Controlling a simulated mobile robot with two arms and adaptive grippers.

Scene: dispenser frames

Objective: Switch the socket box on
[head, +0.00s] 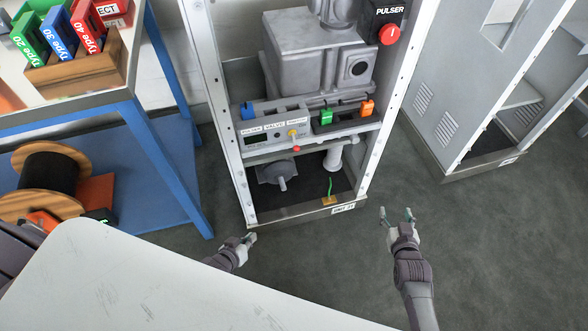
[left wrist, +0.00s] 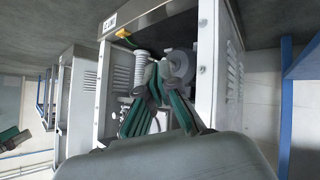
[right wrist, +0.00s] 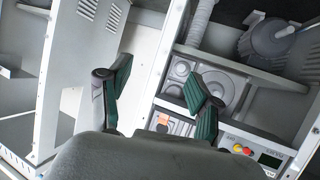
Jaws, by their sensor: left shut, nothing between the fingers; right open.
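Inside the open dispenser frame (head: 225,130), a dark socket box (head: 343,122) with a green plug (head: 326,117) and an orange plug (head: 367,107) sits on the middle shelf. Its switch is too small to make out. Left of it is a grey control box (head: 268,139) with a display, a yellow knob and a red button; it also shows in the right wrist view (right wrist: 255,150). My left gripper (head: 250,239) is shut and empty, low in front of the frame; its fingers meet in the left wrist view (left wrist: 157,72). My right gripper (head: 397,213) is open and empty, right of the frame's front corner.
A grey machine (head: 315,60) stands above the shelf, with a red PULSER button (head: 389,35) at upper right. A blue bench (head: 150,100) with binders and a cable spool is left. Another grey cabinet (head: 450,110) is right. A white surface (head: 150,290) lies in front. Floor between is clear.

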